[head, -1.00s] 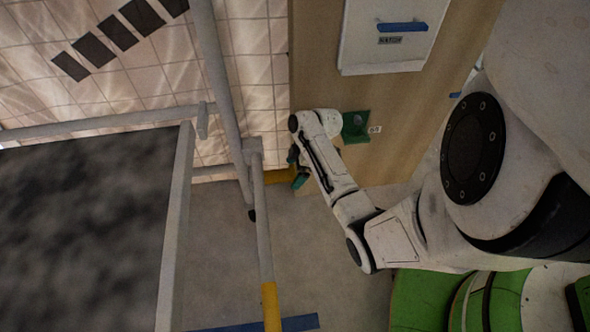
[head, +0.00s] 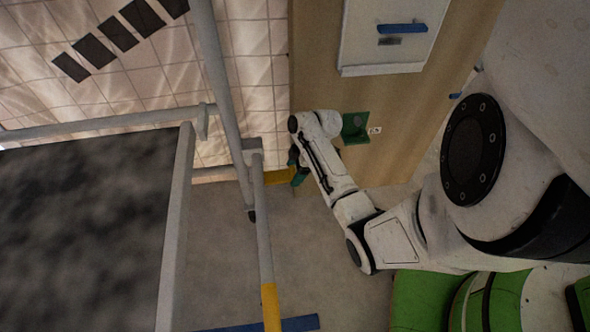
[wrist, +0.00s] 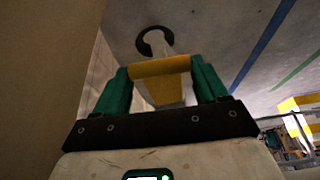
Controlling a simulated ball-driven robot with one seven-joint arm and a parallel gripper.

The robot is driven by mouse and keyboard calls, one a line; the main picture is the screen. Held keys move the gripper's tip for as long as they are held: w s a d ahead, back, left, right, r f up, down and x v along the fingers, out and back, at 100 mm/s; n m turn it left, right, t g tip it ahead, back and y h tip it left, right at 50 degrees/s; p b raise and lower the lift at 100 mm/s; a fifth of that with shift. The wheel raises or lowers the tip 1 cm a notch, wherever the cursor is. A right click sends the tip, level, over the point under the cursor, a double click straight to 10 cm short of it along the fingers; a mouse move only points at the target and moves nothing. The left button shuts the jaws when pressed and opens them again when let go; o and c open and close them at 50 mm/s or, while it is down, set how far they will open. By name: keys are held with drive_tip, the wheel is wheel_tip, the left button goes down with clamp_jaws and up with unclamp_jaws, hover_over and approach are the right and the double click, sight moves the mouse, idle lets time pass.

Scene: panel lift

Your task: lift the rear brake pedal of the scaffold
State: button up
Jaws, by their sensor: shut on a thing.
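The scaffold (head: 262,220) is a frame of grey tubes with a dark deck at the left of the head view. The rear brake pedal (wrist: 160,67) is a yellow bar low on the scaffold, near a dark ring-shaped caster wheel (wrist: 154,41) in the wrist view. My gripper (wrist: 163,80) has green fingers, one at each end of the yellow bar, and is shut on it. In the head view my gripper (head: 296,168) is beside the scaffold's foot, partly hidden by my own wrist; some yellow (head: 279,176) shows just left of it.
A wooden panel (head: 330,60) stands close to the right of my gripper, bearing a white hatch (head: 375,55) with a blue handle (head: 402,28) and a green fixture (head: 355,128). A blue stripe (head: 258,325) marks the grey floor, which is open below the gripper.

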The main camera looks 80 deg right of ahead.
sight(289, 175)
drive_tip(key=shift+w+a+r+g+h+p, duration=0.2)
drive_tip(key=shift+r+g+p, duration=0.45)
drive_tip(key=shift+p, duration=0.75)
drive_tip(key=shift+w+a+r+g+h+p, duration=0.1)
drive_tip(key=shift+w+r+g+h+p, duration=0.2)
drive_tip(key=shift+r+p, duration=0.8)
drive_tip(key=g+p, duration=0.1)
drive_tip(key=p, duration=0.2)
drive_tip(key=shift+w+r+g, duration=0.15)
drive_tip(key=shift+w+g, duration=0.1)
drive_tip(key=shift+g, duration=0.1)
drive_tip(key=o, duration=1.5)
wheel_tip(289, 175, up, 11)
drive_tip(key=p, duration=0.4)
drive_tip(key=shift+s+p, duration=0.15)
drive_tip(key=shift+p, duration=0.2)
